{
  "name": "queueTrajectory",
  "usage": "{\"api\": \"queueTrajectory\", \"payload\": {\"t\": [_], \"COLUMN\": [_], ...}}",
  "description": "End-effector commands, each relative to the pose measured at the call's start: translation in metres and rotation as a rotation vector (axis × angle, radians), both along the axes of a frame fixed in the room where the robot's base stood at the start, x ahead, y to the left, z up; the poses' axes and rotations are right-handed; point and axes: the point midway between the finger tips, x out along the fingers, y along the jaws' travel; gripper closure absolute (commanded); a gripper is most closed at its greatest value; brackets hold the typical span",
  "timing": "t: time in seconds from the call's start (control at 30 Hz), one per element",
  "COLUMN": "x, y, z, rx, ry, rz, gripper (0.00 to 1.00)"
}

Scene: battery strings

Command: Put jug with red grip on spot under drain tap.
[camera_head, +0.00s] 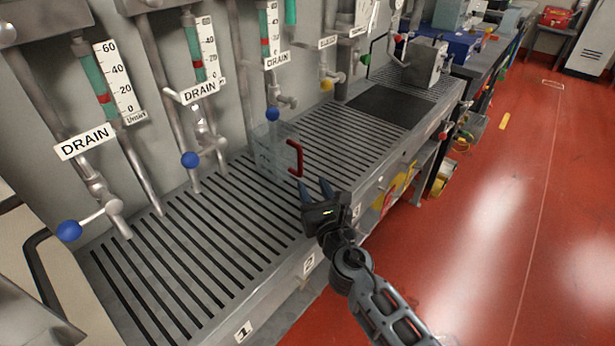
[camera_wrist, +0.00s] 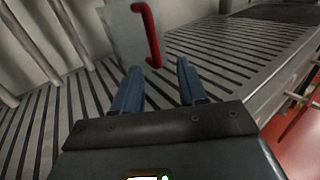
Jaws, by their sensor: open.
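A clear jug with a red grip (camera_head: 270,155) stands upright on the slatted drain bench, below and slightly left of the third drain tap (camera_head: 273,112) from the left, which has a blue knob. Its red grip faces my gripper. The jug also shows at the top of the wrist view (camera_wrist: 125,35), with its red grip (camera_wrist: 152,35) just beyond my fingertips. My gripper (camera_head: 317,190) is open, with its two blue fingers (camera_wrist: 158,80) pointing at the grip and nothing between them. Any marked spot under the jug cannot be made out.
Two more drain taps with blue knobs (camera_head: 69,231) (camera_head: 190,159) hang to the left over the slatted bench (camera_head: 170,270). A yellow-knobbed tap (camera_head: 327,85) is to the right. A dark mat (camera_head: 390,106) and grey device (camera_head: 425,62) lie farther right. The front-left slats are clear.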

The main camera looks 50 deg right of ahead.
Motion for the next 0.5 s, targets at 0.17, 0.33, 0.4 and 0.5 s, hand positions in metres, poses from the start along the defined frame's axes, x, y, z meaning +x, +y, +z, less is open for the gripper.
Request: {"api": "queueTrajectory", "payload": {"t": [0.17,0.33,0.4,0.5], "x": [-0.020,-0.028,-0.029,-0.029], "y": [0.013,0.017,0.018,0.017], "z": [-0.001,0.000,0.000,0.000], "rx": [0.001,0.000,0.000,-0.001], "ry": [0.001,0.000,0.000,-0.001], "rz": [0.002,0.001,0.000,0.000], "gripper": [0.58,0.58,0.58,0.58]}}
